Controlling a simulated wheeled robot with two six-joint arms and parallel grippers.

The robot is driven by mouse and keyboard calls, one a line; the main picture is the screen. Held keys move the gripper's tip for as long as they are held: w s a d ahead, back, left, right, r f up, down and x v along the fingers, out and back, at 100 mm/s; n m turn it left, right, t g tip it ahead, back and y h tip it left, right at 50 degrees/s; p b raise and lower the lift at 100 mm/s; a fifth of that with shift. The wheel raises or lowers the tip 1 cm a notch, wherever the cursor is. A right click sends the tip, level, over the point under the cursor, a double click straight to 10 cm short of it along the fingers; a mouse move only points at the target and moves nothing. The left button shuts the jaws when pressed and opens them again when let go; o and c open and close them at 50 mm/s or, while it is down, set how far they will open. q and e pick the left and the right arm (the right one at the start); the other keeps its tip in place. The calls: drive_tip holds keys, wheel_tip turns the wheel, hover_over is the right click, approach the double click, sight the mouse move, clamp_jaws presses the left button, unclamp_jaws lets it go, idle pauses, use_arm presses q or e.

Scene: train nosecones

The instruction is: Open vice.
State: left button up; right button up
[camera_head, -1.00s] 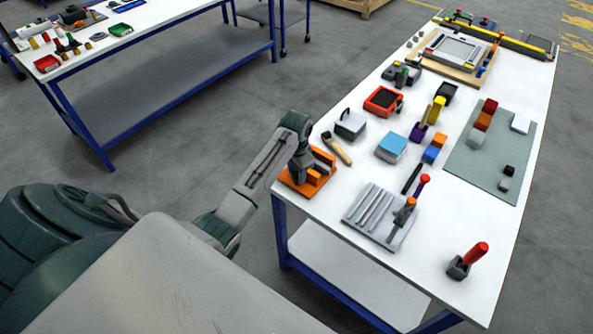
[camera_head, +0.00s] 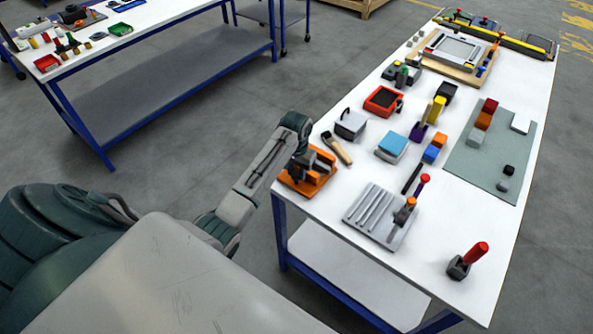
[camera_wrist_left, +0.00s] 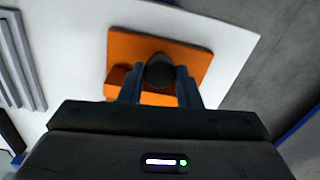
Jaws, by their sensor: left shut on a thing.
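The orange vice (camera_head: 318,178) stands at the near left corner of the white table. My left gripper (camera_head: 302,162) is down at the vice and partly hides it. In the left wrist view the vice's orange body (camera_wrist_left: 195,57) lies under the gripper. The two dark fingers of my left gripper (camera_wrist_left: 160,84) are shut on a dark round knob (camera_wrist_left: 160,70), which seems to be part of the vice's handle. The vice's jaw gap is hard to make out. My right gripper is in neither view.
A grooved grey plate (camera_head: 372,212) lies right of the vice, also at the left edge of the wrist view. A wooden-handled brush (camera_head: 338,148) and a grey box (camera_head: 350,124) stand close behind it. A red-handled tool (camera_head: 468,260) stands near the front right edge.

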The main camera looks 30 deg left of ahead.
use_arm(q)
drive_tip(key=n, duration=0.5)
drive_tip(key=shift+r+n, duration=0.15)
drive_tip(key=shift+n, duration=0.85)
drive_tip(key=shift+w+a+r, duration=0.1)
drive_tip(key=shift+w+r, duration=0.05)
drive_tip(key=shift+r, duration=0.05)
idle(0.5)
drive_tip(key=o, duration=1)
drive_tip(key=shift+c, duration=0.2)
drive_tip(key=shift+a, duration=0.1)
drive_tip(key=shift+d+f, duration=0.2)
drive_tip(key=shift+f, duration=0.05)
